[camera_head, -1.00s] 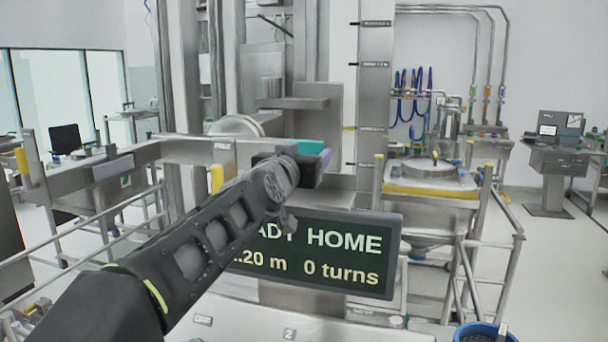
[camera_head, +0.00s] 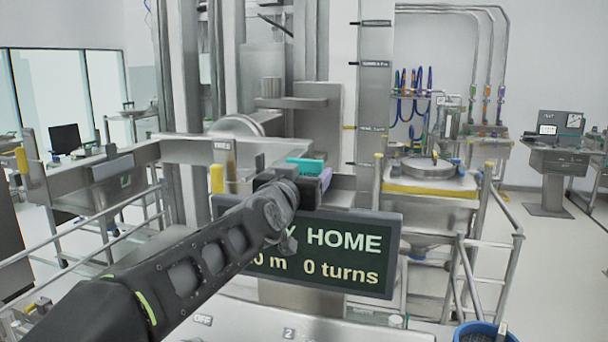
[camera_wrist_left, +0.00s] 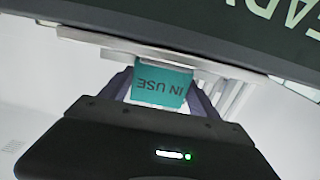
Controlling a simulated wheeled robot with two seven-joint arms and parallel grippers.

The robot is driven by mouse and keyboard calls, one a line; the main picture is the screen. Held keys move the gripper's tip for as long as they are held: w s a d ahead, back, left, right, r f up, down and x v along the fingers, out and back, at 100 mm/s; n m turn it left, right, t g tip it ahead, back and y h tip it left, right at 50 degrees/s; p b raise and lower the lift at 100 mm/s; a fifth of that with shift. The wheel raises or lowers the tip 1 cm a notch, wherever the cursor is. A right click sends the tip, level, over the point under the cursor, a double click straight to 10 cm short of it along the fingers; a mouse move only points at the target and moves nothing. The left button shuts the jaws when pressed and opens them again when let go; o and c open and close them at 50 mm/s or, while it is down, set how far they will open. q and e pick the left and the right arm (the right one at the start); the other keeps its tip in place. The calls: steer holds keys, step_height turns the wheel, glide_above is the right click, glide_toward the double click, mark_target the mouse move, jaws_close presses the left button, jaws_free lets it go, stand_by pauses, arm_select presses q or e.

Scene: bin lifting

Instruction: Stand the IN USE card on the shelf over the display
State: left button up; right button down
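The teal IN USE card (camera_head: 306,165) is at the tip of my left gripper (camera_head: 318,183), above the display (camera_head: 340,245). In the left wrist view the card (camera_wrist_left: 162,88) sits between the two fingers (camera_wrist_left: 162,98), which look closed on its side edges. Its lettering reads upside down there. A pale shelf strip (camera_wrist_left: 90,38) runs along the edge of the dark display (camera_wrist_left: 220,18), and the card's far edge is close to it. I cannot tell whether they touch. My left arm covers the display's left part. My right gripper is not in view.
A steel column and bracket (camera_head: 318,115) stand behind the card. Steel rails (camera_head: 130,160) lie at left. A yellow-edged workstation (camera_head: 430,190) and a blue basket (camera_head: 485,332) are at right. The space right above the display's right half is clear.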

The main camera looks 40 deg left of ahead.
arm_select(q)
steer(key=o, duration=0.4)
steer(key=shift+c, duration=0.2)
steer(key=shift+r, duration=0.15)
steer(key=shift+s+d+b, duration=0.15)
steer(key=shift+s+b, duration=0.15)
steer(key=shift+s, duration=0.2)
steer(key=b+v, duration=0.4)
steer(key=v, duration=0.7)
steer(key=shift+b, duration=0.3)
